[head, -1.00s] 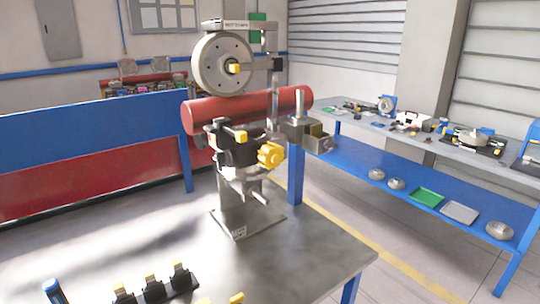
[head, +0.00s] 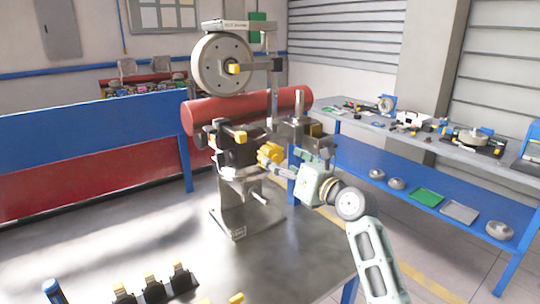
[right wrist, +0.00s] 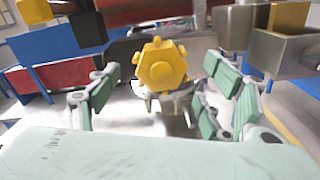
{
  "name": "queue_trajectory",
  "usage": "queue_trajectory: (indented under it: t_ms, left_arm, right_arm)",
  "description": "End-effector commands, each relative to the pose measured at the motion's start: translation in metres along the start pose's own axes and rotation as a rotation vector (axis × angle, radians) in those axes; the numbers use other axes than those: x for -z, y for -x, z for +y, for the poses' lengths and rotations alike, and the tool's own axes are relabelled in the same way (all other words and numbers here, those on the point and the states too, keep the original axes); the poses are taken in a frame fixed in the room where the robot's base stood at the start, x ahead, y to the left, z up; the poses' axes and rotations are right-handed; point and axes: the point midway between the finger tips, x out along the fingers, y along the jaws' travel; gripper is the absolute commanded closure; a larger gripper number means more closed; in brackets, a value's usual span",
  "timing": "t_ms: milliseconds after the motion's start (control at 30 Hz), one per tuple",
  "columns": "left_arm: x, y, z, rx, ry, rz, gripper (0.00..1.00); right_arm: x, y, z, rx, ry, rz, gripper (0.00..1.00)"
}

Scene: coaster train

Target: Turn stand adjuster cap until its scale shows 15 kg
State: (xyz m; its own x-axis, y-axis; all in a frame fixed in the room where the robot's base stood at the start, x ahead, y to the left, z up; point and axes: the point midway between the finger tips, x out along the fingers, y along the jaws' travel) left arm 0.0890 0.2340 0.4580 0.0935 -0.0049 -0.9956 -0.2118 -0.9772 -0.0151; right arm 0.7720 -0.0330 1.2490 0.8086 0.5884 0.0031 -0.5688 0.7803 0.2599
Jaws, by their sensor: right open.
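The stand (head: 237,212) is a grey metal post on the table with a red horizontal cylinder (head: 250,107) across it. A yellow lobed knob, which looks like the adjuster cap (head: 270,154), sits on its right side. In the right wrist view the cap (right wrist: 162,63) appears between the two green-padded fingers. My right gripper (head: 293,168) is open, just right of the cap, with its fingers pointing at it. I cannot tell if any finger touches it. No readable scale shows. My left gripper is not in view.
A large grey wheel (head: 223,62) stands above the cylinder. Black clips with yellow tops (head: 151,287) sit at the table's front. A grey block with yellow (head: 303,129) is close above my right gripper. A blue bench (head: 420,160) with parts stands at right.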

Motion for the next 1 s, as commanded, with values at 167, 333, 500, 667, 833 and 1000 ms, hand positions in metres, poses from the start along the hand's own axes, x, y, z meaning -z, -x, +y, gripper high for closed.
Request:
queue_trajectory:
  t_ms: [167,333,500,667,833,1000]
  left_arm:
    - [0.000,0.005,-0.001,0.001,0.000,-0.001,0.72]
    - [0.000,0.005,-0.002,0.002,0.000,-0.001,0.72]
    - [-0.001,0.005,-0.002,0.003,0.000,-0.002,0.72]
    - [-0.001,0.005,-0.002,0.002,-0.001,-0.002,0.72]
    - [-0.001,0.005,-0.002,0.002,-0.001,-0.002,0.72]
    - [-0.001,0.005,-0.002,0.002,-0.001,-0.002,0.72]
  right_arm:
    - [-0.001,-0.026,0.001,0.000,0.003,0.003,0.28]
    - [0.000,-0.047,0.000,-0.001,0.002,0.003,0.28]
    - [0.001,-0.059,0.001,0.000,0.003,0.003,0.28]
    - [0.001,-0.063,0.000,0.001,0.005,0.002,0.28]
    - [0.001,-0.063,0.000,0.001,0.005,0.002,0.28]
    - [0.001,-0.063,0.000,0.001,0.005,0.002,0.37]
